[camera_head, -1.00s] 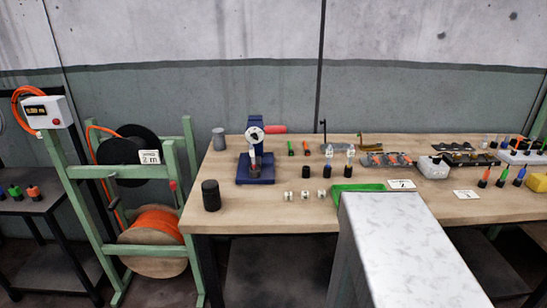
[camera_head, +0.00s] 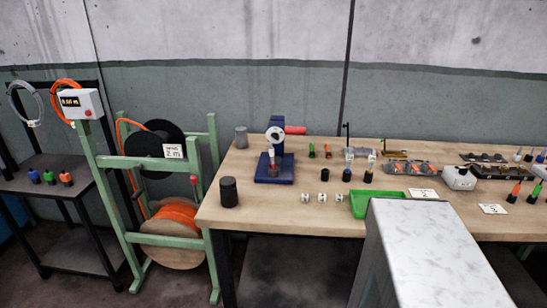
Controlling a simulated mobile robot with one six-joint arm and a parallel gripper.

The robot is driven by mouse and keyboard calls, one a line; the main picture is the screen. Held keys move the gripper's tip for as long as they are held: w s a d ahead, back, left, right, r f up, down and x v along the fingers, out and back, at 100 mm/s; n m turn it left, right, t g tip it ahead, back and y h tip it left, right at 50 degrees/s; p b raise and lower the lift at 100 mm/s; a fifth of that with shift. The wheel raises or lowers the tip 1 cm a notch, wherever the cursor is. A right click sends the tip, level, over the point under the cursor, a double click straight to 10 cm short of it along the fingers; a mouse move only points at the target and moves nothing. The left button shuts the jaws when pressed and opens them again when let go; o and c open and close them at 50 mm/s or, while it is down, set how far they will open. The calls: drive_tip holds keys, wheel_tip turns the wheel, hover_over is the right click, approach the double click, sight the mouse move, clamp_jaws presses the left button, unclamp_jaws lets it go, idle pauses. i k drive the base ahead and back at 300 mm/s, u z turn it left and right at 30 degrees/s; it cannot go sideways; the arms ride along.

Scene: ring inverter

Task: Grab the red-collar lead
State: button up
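I cannot make out for certain which thing is the red-collar lead. On the wooden bench, a small red-orange piece (camera_head: 328,151) lies beside a green one (camera_head: 311,151). My gripper is not in view.
A green reel stand (camera_head: 215,165) with an orange cable drum (camera_head: 172,222) stands between side table and bench (camera_head: 260,216). The bench holds a blue press (camera_head: 275,150), a black can (camera_head: 229,191) and a green tray (camera_head: 361,207). A pale slab (camera_head: 425,245) blocks the lower right.

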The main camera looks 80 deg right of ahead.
sight(271, 149)
drive_tip(key=z, duration=0.8)
drive_tip(key=i, duration=1)
drive_tip(key=u, duration=0.05)
